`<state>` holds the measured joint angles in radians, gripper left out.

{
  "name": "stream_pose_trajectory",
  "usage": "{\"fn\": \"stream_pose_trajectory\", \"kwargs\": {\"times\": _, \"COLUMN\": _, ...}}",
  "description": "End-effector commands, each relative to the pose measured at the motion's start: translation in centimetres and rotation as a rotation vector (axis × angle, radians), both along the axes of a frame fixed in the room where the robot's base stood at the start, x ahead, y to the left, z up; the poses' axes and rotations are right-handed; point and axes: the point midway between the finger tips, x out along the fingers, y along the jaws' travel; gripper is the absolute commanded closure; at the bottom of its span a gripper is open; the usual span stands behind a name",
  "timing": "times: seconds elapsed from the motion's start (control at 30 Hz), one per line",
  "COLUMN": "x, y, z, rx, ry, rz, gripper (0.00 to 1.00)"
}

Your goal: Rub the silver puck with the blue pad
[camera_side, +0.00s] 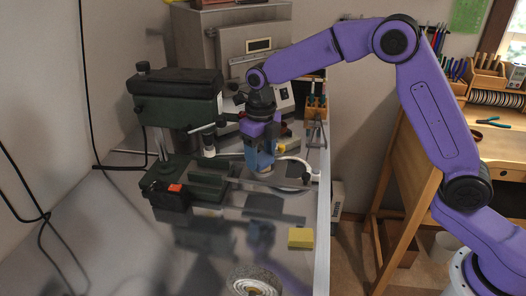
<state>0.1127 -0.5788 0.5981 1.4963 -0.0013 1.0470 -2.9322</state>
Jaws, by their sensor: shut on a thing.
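My gripper (259,166) points down over the metal worktop, near the back right, beside the green drill press. It is shut on the blue pad (258,159), which shows as a blue block at the jaws. The fingertips are small and hard to make out. The pad's lower edge is close above the worktop; I cannot tell whether it touches anything. I cannot clearly pick out the silver puck; the area under the pad is partly hidden by the gripper and pad.
The green drill press (177,110) stands close left of my gripper. A white curved tube (302,165) is close on the right. A yellow sponge (300,238) and a grey roll (254,281) lie nearer the camera. The worktop (130,240) is clear at front left.

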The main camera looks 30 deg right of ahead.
Motion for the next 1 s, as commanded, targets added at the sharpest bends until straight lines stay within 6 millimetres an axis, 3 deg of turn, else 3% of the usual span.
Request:
{"fn": "stream_pose_trajectory", "kwargs": {"times": 0.2, "x": -0.2, "y": 0.5, "z": -0.1, "rx": 0.0, "ry": 0.003, "rz": 0.0, "gripper": 0.86}}
{"fn": "stream_pose_trajectory", "kwargs": {"times": 0.63, "x": 0.3, "y": -1.2, "z": 0.0, "rx": -0.001, "ry": 0.002, "rz": -0.001, "gripper": 0.86}}
{"fn": "stream_pose_trajectory", "kwargs": {"times": 1.0, "x": -0.1, "y": 0.4, "z": 0.0, "rx": 0.0, "ry": 0.001, "rz": 0.002, "gripper": 0.86}}
